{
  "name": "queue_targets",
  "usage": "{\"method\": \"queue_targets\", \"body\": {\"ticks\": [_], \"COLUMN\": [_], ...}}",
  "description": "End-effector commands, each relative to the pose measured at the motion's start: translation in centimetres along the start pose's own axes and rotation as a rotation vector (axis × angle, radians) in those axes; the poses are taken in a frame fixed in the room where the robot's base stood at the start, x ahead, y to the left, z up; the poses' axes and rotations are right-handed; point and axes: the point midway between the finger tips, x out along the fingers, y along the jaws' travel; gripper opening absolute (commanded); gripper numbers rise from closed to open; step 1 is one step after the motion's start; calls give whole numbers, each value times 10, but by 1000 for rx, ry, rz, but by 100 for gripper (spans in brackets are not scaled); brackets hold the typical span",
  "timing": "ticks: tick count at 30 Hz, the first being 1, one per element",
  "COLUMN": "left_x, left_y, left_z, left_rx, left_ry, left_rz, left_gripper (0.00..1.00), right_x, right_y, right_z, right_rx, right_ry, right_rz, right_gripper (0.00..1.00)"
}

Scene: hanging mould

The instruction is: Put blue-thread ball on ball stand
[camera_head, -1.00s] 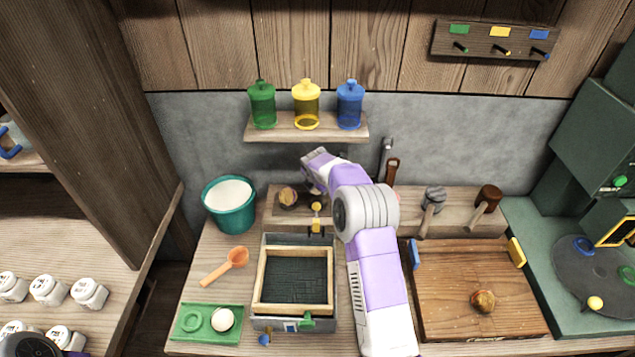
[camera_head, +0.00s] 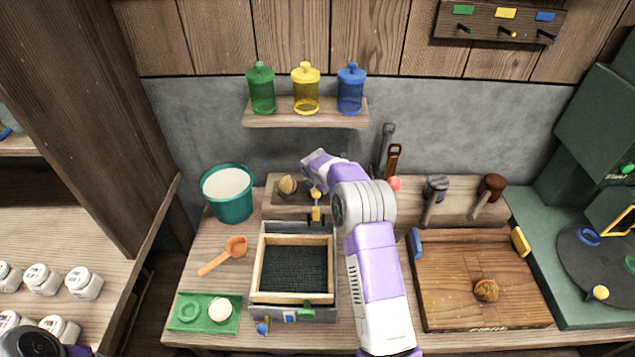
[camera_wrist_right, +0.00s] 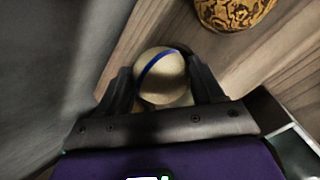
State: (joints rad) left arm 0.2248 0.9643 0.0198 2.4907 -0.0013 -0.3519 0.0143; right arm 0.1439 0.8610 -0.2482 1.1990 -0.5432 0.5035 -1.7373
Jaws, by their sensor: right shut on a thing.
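My right gripper (camera_wrist_right: 160,85) is shut on a pale ball with a blue thread line (camera_wrist_right: 158,72), held between its two dark fingers in the right wrist view. In the head view the right arm reaches over the bench to the rear wooden ledge, and its wrist hides most of the gripper and the ball. A brown patterned ball (camera_head: 288,185) sits on the ledge just left of the gripper; it also shows at the top right of the wrist view (camera_wrist_right: 235,8). I cannot tell which piece is the ball stand.
A framed mould (camera_head: 294,299) lies before the ledge. A teal bucket (camera_head: 228,205), orange spoon (camera_head: 222,258) and green tray (camera_head: 207,327) with a white ball are left. A wooden board (camera_head: 450,280) is right. A shelf (camera_head: 290,119) with three jars hangs above.

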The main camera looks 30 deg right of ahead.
Motion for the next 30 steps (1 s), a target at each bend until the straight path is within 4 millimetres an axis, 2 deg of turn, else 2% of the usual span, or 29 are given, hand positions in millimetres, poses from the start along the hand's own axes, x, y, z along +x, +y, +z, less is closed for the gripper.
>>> {"method": "queue_targets", "body": {"ticks": [6,7,12,13,26,30], "left_x": [-1,-1,-1,-1,-1,-3], "left_y": [0,0,0,0,0,1], "left_z": [0,0,0,0,0,0], "left_rx": [0,0,0,0,0,0], "left_ry": [0,0,0,0,0,0], "left_rz": [0,0,0,0,0,0], "left_gripper": [100,100,100,100,100,100], "right_x": [1,1,2,2,4,-7], "right_y": [0,-1,-2,-2,-8,-6], "right_z": [1,1,1,0,-1,0], "right_rx": [0,0,0,0,0,0], "right_ry": [-1,-1,0,0,3,2], "right_rz": [1,0,-3,-4,-18,-16], "right_gripper": [29,68,94,96,96,96]}}
